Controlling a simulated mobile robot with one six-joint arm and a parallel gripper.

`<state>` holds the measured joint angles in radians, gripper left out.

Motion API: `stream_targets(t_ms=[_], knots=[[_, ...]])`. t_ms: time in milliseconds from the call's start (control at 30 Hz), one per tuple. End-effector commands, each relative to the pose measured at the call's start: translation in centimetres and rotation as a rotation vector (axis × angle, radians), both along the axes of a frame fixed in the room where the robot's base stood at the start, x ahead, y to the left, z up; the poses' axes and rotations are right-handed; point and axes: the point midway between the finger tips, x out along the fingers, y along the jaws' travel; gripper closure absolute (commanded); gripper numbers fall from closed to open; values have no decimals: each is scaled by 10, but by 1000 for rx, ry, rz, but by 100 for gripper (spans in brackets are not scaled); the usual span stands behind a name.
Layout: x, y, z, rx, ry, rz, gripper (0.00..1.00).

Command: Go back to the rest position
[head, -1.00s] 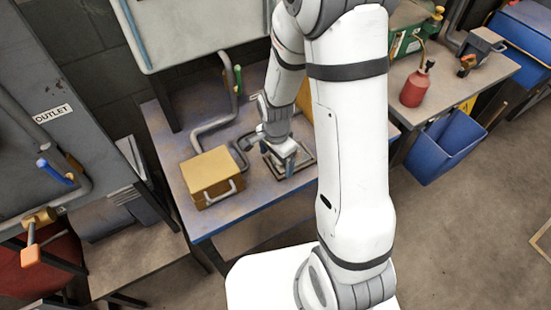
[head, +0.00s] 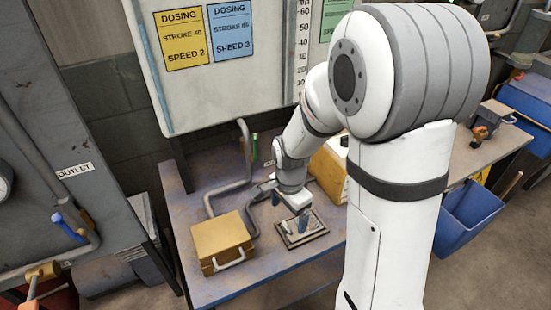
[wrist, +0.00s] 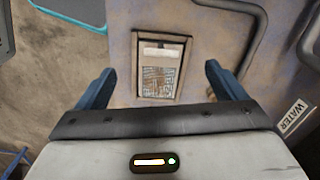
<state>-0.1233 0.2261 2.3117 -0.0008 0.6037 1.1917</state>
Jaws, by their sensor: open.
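My gripper (head: 303,222) is at the end of my arm, low over the bench in the head view. In the wrist view its two blue fingers (wrist: 160,82) stand wide apart with nothing between them. A small framed plate (head: 287,239) lies on the bench under the gripper. In the wrist view this plate (wrist: 158,91) shows a pale strip and a grey patterned panel, ahead of the fingers and apart from them. My arm hides part of the bench.
A yellow box (head: 221,237) with a handle stands left of the gripper on the bench (head: 262,280). A grey pipe (head: 224,189) rises behind it. A board with dosing cards (head: 184,38) hangs above. A blue bin (head: 470,217) is at right.

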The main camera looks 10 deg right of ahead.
Motion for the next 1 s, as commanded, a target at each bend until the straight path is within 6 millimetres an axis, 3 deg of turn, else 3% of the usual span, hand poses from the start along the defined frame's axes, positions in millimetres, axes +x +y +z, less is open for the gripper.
stream_targets(t_ms=[167,333,500,700,1000], knots=[[-1,-1,5,1,-6,18,9],[-13,-10,40,1,-52,174,9],[-42,-24,89,-19,-119,446,9],[-83,-39,133,-70,-185,762,9],[-121,-46,159,-133,-225,1040,9]])
